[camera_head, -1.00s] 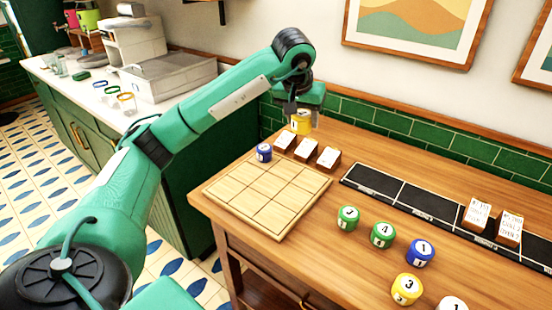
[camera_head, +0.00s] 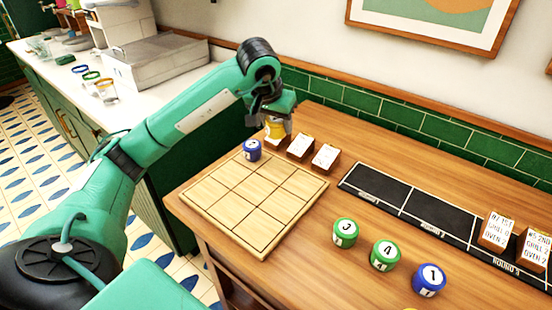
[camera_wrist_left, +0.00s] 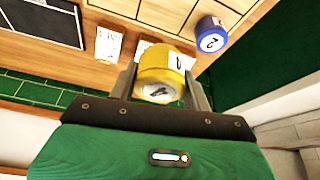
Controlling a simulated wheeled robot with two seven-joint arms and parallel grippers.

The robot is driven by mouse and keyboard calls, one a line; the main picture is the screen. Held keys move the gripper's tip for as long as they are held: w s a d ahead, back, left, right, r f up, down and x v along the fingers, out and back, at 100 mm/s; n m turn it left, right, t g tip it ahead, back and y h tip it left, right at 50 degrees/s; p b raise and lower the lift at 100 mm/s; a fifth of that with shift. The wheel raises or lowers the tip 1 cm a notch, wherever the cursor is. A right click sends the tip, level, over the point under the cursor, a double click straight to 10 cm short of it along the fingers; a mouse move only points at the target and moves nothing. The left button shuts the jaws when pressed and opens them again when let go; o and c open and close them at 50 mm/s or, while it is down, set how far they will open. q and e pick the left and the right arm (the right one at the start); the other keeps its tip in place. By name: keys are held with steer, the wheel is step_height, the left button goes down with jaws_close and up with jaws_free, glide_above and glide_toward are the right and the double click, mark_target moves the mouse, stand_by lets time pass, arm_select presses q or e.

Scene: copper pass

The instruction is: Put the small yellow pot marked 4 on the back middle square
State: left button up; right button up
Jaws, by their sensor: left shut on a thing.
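The small yellow pot marked 4 (camera_head: 275,130) is held by my left gripper (camera_head: 274,115), behind the back edge of the wooden grid board (camera_head: 223,221) in the head view. In the left wrist view the yellow pot (camera_wrist_left: 163,72) sits between the two fingers (camera_wrist_left: 162,88), its marked end towards the camera. The back middle square (camera_head: 281,166) looks bare. A blue pot (camera_head: 252,150) stands on the back left square; it also shows in the left wrist view (camera_wrist_left: 210,36). My right gripper is out of view.
White-topped card blocks (camera_head: 300,147) stand behind the board, close to the held pot. Two green pots (camera_head: 345,232) and a blue pot marked 1 (camera_head: 429,280) stand to the right. A black tray strip (camera_head: 440,215) lies behind them. The tiled wall (camera_head: 400,125) runs along the back.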

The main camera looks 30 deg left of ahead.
arm_select(q)
step_height(320, 180, down, 11)
steer(key=shift+f+p, duration=0.15)
steer(key=shift+p, duration=0.25)
steer(key=shift+f, duration=0.3)
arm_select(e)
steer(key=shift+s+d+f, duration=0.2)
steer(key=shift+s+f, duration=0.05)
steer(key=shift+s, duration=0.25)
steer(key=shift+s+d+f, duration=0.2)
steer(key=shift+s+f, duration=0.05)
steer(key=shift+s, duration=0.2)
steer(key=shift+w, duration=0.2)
